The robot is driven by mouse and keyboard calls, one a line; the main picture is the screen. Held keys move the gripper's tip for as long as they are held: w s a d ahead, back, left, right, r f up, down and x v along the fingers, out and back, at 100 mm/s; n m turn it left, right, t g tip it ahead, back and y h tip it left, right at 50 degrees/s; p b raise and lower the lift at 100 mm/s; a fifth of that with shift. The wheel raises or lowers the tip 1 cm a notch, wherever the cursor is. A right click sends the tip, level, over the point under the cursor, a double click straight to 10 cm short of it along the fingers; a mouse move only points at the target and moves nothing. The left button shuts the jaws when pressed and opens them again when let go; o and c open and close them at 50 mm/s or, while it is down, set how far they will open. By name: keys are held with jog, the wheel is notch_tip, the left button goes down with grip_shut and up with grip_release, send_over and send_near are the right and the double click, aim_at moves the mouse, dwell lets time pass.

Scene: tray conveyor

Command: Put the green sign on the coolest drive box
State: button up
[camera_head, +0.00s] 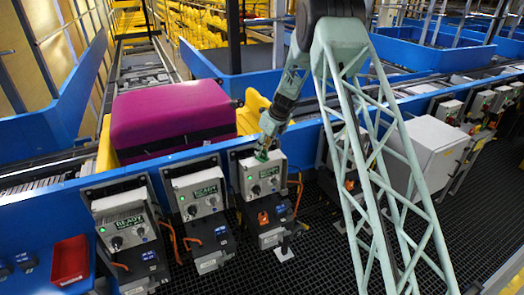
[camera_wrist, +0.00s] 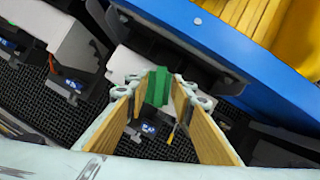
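The green sign (camera_wrist: 158,87) sits between the fingertips of my gripper (camera_wrist: 159,95) in the wrist view, and both fingers appear to touch it. In the head view my gripper (camera_head: 263,152) is at the top of the right one of three near drive boxes (camera_head: 262,181), with a bit of green at its tips. Whether the sign touches that box is unclear. The middle drive box (camera_head: 198,196) and the left drive box (camera_head: 122,229) show green READY displays. The right box's display is small and partly hidden. No temperatures are readable.
A magenta case (camera_head: 172,117) lies on the conveyor behind the boxes. A red bin (camera_head: 70,260) hangs on the blue wall at lower left. A white cabinet (camera_head: 425,152) and more boxes stand to the right. Black grating covers the floor.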

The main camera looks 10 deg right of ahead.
jog(key=v, duration=1.1)
jog(key=shift+r+b, duration=0.2)
jog(key=shift+b, duration=0.2)
jog(key=shift+s+d+r, duration=0.1)
jog(key=shift+s+r, duration=0.05)
dwell(0.5)
